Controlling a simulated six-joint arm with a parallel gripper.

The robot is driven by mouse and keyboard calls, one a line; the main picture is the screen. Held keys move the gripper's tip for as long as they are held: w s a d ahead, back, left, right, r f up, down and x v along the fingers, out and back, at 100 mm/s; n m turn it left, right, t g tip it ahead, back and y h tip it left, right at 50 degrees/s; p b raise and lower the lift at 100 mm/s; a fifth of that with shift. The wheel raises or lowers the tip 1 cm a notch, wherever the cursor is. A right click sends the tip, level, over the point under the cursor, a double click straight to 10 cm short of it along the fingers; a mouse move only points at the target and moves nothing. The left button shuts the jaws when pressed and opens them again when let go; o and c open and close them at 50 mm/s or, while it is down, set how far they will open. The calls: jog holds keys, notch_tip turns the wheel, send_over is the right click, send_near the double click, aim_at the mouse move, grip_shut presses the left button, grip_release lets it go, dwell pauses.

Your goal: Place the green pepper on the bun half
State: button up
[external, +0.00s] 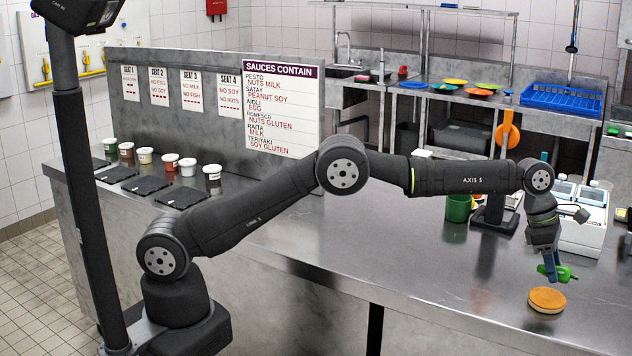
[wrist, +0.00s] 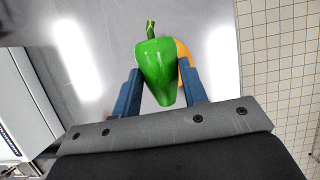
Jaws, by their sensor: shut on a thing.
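The green pepper (external: 563,274) is between the blue fingers of my gripper (external: 550,268), held above the steel counter. In the wrist view the pepper (wrist: 159,70) fills the gap between the two fingers (wrist: 160,95), its stem pointing away from the palm. The bun half (external: 547,300) lies on the counter just below the gripper, round and orange-brown on top with a paler side. In the wrist view the bun half (wrist: 184,62) shows only partly, behind the pepper. The pepper appears apart from the bun, with a small gap.
A green cup (external: 458,208) and a dark stand with an orange paddle (external: 507,135) are behind the arm. A white machine (external: 581,225) stands behind the gripper. Sauce cups (external: 170,161) and dark mats line the far left. The counter left of the bun is clear.

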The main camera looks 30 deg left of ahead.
jog(key=shift+f, duration=1.85)
jog(key=shift+f, duration=0.1)
jog(key=shift+f, duration=0.1)
jog(key=o, duration=0.9)
jog(key=shift+o, duration=0.2)
jog(key=v, duration=1.2)
jog(key=shift+r, duration=0.25)
